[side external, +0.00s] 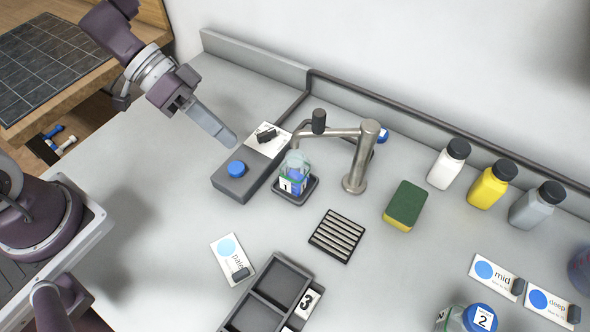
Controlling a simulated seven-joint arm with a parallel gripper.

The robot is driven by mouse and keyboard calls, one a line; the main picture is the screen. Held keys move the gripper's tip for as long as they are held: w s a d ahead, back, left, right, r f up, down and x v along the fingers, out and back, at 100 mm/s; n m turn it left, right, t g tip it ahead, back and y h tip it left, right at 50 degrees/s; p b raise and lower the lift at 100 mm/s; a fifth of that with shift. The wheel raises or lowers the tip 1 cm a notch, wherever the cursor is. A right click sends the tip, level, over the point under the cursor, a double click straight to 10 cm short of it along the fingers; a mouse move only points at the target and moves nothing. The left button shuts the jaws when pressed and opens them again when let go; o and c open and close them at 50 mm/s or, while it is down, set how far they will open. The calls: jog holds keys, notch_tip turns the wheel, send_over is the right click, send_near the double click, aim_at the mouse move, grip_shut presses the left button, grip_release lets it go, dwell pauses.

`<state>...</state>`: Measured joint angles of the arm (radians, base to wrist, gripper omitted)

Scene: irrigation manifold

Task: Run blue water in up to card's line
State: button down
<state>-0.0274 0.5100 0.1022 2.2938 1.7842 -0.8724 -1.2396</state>
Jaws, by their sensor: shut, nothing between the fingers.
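A clear jar labelled 1 (294,174) stands on a small dark tray (307,187) under the spout of a metal tap (357,165). Blue liquid shows in its lower part; its exact level is too small to read. A blue button (236,169) sits on a grey control box (226,186) left of the jar. A white plate with a black piece (267,136) is at the box's far end. My gripper (229,140) is shut and empty, above and just behind the blue button, apart from it. Cards read pale (228,247), mid (493,270) and deep (548,299); no card's line is legible.
A slotted drain (336,236) lies in front of the tap. A sponge (404,206) and white (449,164), yellow (492,184) and grey (537,205) bottles stand right. A compartment rack (243,312) and jar 2 (478,318) are in front. Counter left of the box is clear.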

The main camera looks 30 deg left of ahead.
aim_at(231, 165)
dwell(0.8)
notch_tip(231, 165, up, 4)
jog(key=shift+f, duration=0.1)
dwell(0.4)
jog(key=shift+f, duration=4.4)
jog(key=shift+f, duration=0.15)
jog(key=shift+f, duration=0.25)
